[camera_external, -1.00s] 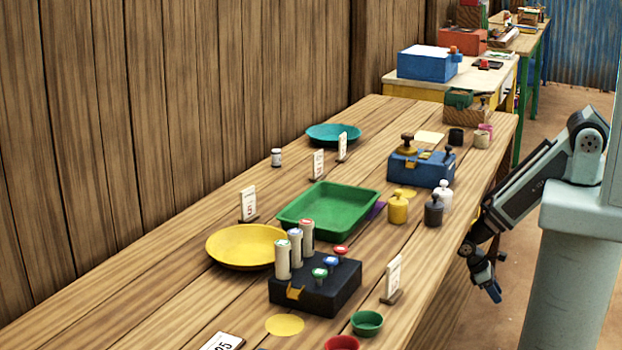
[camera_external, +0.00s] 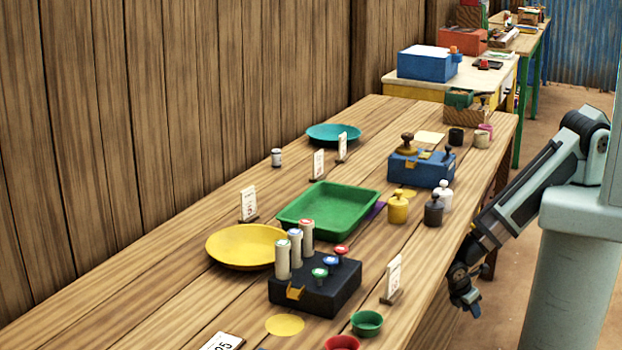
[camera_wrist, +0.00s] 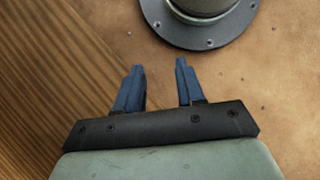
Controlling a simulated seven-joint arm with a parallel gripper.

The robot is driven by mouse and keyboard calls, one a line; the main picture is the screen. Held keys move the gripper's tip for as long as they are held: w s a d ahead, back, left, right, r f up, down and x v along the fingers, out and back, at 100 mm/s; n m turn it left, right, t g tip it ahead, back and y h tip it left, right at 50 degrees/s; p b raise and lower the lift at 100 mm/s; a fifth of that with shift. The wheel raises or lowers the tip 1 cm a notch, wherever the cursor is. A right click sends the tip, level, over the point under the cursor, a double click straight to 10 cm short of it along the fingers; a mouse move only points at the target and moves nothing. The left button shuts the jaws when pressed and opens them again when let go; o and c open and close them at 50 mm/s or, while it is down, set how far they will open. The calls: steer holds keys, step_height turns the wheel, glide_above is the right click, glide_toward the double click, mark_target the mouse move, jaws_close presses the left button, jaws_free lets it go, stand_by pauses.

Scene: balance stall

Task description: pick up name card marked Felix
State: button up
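Several small white cards stand upright in wooden holders on the table: one by the yellow plate (camera_external: 249,204), one behind the green tray (camera_external: 318,164), one farther back (camera_external: 342,147) and one near the front edge (camera_external: 393,276). Their writing is too small to read, so I cannot tell which is marked Felix. My gripper (camera_external: 471,304) hangs off the table's right side, beside its edge and apart from every card. In the wrist view my gripper (camera_wrist: 158,68) has its two blue fingers apart with nothing between them. No card shows in the wrist view.
A black block (camera_external: 315,290) with upright cylinders, a green tray (camera_external: 345,230), a blue box (camera_external: 421,170) and several weights (camera_external: 398,208) crowd the table. A green bowl (camera_external: 367,323) is near the front card. The wrist view shows wood, floor and a round bolted base (camera_wrist: 205,30).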

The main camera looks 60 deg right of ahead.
steer(key=w+a+r+n+t+y, duration=0.1)
steer(key=w+a+r+n+t, duration=0.15)
steer(key=a, duration=1.15)
steer(key=w+a+r+n+t+y, duration=0.1)
steer(key=a+n+t, duration=0.15)
steer(key=a, duration=1.15)
steer(key=w+a+r+n+t+y, duration=0.1)
steer(key=a+n, duration=0.2)
steer(key=a, duration=1.1)
steer(key=s+a+r+t+y, duration=0.1)
steer(key=s+a+r, duration=0.2)
steer(key=a+r, duration=0.5)
steer(key=s+a+r+n, duration=0.1)
steer(key=s+a+r, duration=0.3)
steer(key=a, duration=0.8)
steer(key=s+a+r+t+y, duration=0.1)
steer(key=s+a+r, duration=0.2)
steer(key=a+r, duration=0.5)
step_height(320, 180, up, 30)
steer(key=r+m+g, duration=0.1)
steer(key=m+g, duration=0.3)
steer(key=g, duration=0.1)
glide_above(394, 260)
step_height(394, 260, down, 9)
steer(key=shift+w+r, duration=0.1)
steer(key=shift+r, duration=0.05)
steer(key=shift+f, duration=2.65)
jaws_close()
